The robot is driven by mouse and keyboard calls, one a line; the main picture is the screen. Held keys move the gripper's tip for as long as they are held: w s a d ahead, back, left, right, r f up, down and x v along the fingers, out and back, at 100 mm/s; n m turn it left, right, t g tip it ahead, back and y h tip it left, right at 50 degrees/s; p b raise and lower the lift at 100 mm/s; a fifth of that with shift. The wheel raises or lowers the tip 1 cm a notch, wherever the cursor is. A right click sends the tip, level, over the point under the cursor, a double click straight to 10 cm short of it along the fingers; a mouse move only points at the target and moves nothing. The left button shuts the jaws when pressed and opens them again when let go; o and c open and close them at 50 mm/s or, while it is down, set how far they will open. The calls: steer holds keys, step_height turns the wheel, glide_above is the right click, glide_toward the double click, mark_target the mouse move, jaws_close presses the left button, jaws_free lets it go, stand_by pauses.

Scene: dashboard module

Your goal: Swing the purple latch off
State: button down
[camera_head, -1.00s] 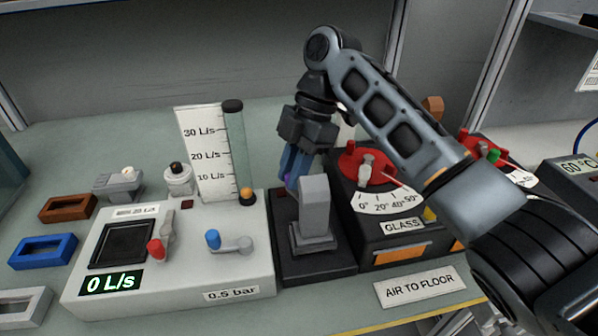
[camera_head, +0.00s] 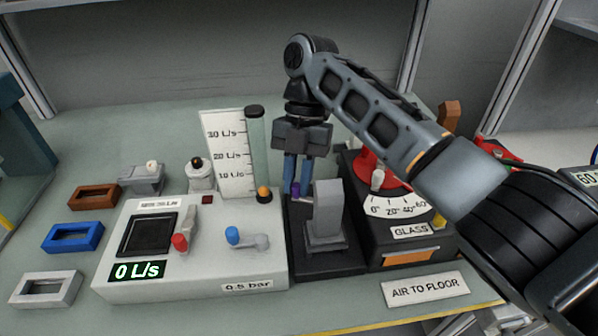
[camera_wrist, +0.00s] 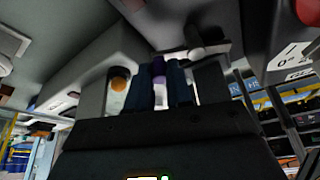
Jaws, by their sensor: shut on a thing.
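The purple latch (camera_head: 295,189) shows as a small purple piece beside the grey upright block (camera_head: 327,212) on the black base. My gripper (camera_head: 297,180) points down behind and left of that block, its blue fingers close together at the latch. In the wrist view the purple latch (camera_wrist: 158,68) sits between the two dark blue fingers (camera_wrist: 161,90), which are shut on it. The rest of the latch is hidden by the fingers and the grey block.
Left is a white flow panel (camera_head: 190,262) reading 0 L/s, with red and blue levers and a clear tube (camera_head: 257,150). Right is the black GLASS unit (camera_head: 400,235) with a red dial, close under my arm. Coloured frames lie at far left.

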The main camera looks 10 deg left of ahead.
stand_by(0.5)
steer(key=c, duration=1)
jaws_free()
steer(key=shift+v, duration=3.9)
steer(key=shift+a, duration=0.1)
